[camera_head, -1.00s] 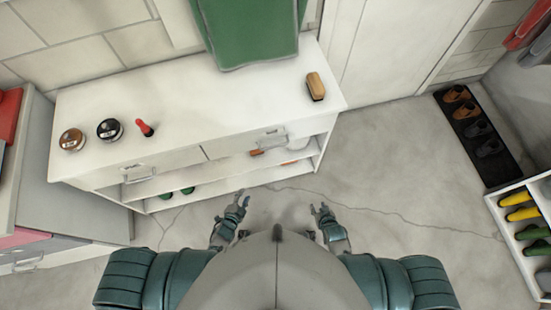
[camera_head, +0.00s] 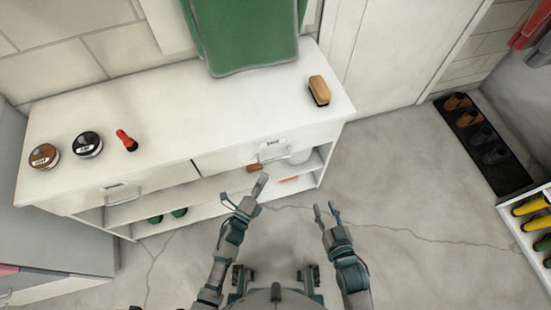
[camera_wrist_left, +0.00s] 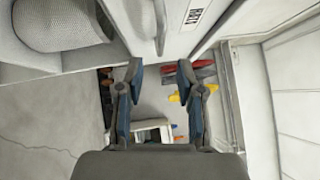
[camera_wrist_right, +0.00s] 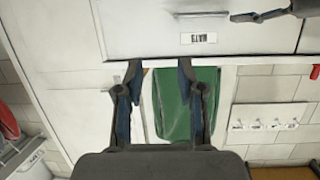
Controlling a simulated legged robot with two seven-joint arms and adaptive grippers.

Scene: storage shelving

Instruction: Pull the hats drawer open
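The hats drawer (camera_head: 235,160) is the right-hand drawer of the white cabinet, with its front flush. Its label (camera_wrist_right: 198,38) reads HATS, upside down in the right wrist view. Its metal handle (camera_head: 270,157) is on the front below the label. My left gripper (camera_head: 244,191) is open and empty, just in front of and below the handle, apart from it as far as I can tell. In the left wrist view its fingers (camera_wrist_left: 160,70) are spread, with a label (camera_wrist_left: 195,12) above. My right gripper (camera_head: 325,208) is open and empty, lower and to the right; its fingers (camera_wrist_right: 160,80) are spread.
The left drawer (camera_head: 110,190) is shut. Two round tins (camera_head: 44,156) (camera_head: 87,145), a red-handled item (camera_head: 126,140) and a brush (camera_head: 319,90) stand on the cabinet top (camera_head: 210,110). Open shelves with shoes lie below. A shoe mat (camera_head: 490,145) and rack (camera_head: 532,220) are at right; the floor between is clear.

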